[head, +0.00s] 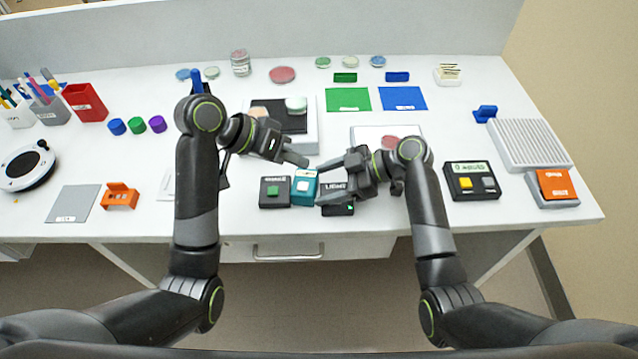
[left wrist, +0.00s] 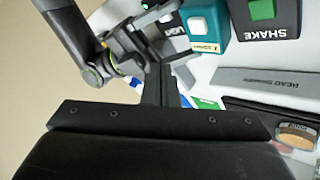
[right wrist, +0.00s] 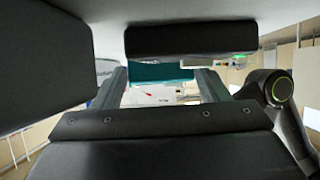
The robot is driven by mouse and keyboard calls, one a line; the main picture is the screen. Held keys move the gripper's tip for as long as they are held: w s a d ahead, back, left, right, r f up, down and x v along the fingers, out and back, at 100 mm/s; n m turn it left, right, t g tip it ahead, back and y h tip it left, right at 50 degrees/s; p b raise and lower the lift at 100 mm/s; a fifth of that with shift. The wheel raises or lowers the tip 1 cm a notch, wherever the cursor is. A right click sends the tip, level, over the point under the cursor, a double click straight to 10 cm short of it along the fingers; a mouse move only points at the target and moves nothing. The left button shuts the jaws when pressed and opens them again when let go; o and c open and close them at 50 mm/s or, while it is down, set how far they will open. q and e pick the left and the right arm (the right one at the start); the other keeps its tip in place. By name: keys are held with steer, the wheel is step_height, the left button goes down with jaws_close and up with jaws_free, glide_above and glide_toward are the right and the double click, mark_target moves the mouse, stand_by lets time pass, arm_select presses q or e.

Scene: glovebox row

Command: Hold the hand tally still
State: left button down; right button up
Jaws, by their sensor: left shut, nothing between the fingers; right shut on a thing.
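The hand tally, a teal box with a white button on top (head: 304,187), stands near the front of the table. It shows in the left wrist view (left wrist: 207,25) with a small label, and as a teal strip between the fingers in the right wrist view (right wrist: 160,74). My right gripper (head: 318,181) reaches it from the right and is shut on it, a finger on its far side and one on its near side. My left gripper (head: 304,161) is shut and empty, just beyond the tally and apart from it.
A black SHAKE box with a green button (head: 273,191) stands close to the left of the tally. A black box with a green light (head: 345,209) lies under my right gripper. A grey device with a dark plate (head: 307,133) stands behind. A yellow-buttoned box (head: 471,184) is at right.

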mark_target(303, 187)
arm_select(q)
steer(key=shift+f, duration=0.1)
stand_by(0.6)
steer(key=d+r, duration=0.1)
steer(key=r, duration=0.1)
steer(key=d+r, duration=0.2)
steer(key=shift+d+r, duration=0.1)
steer(key=shift+r, duration=0.05)
steer(key=shift+f, duration=4.45)
steer(key=shift+w+a+f, duration=0.1)
steer(key=shift+a+f, duration=0.2)
steer(key=shift+a, duration=0.6)
steer(key=shift+w+a+f, duration=0.1)
steer(key=shift+a+f, duration=0.2)
steer(key=shift+a, duration=0.55)
